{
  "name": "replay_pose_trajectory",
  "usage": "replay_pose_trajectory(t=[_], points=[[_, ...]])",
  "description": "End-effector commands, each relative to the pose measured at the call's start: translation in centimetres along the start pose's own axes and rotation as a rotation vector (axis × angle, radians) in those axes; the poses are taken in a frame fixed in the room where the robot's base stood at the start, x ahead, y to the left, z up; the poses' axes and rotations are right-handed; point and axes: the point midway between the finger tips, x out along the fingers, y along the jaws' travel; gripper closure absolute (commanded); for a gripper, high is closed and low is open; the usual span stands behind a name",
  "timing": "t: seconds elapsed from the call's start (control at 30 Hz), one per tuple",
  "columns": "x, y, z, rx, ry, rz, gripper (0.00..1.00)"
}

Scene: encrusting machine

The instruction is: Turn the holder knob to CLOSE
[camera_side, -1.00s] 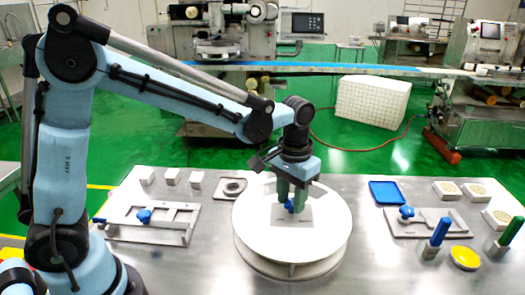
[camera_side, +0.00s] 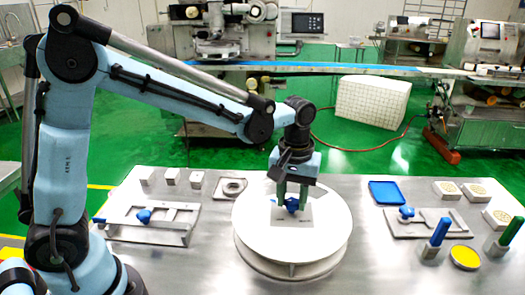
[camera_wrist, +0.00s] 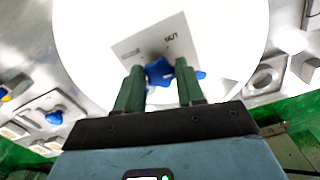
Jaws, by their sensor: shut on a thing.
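The blue holder knob (camera_side: 292,204) sits on a light square plate (camera_side: 303,222) on top of the round white turntable (camera_side: 262,222). My gripper (camera_side: 292,206) points straight down over it, with its two green fingers on either side of the knob. In the wrist view the blue knob (camera_wrist: 158,72) lies between the fingers, and my gripper (camera_wrist: 159,78) is shut on it. A blue part of the knob also shows beyond the right finger. The square plate (camera_wrist: 140,48) carries small dark markings on two sides, too small to read surely.
A metal fixture with a blue knob (camera_side: 144,216) lies to the left and another fixture (camera_side: 420,226) to the right. Blue (camera_side: 439,232) and green (camera_side: 501,240) upright handles, a yellow dish (camera_side: 464,257) and a blue tray (camera_side: 386,192) stand at the right. Small white blocks are behind left.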

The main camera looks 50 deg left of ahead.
Motion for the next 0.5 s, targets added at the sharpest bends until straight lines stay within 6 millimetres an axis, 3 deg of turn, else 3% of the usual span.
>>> replay_pose_trajectory(t=[0.5], points=[[-0.06,0.1,-0.09,-0.259,0.002,0.0,1.0]])
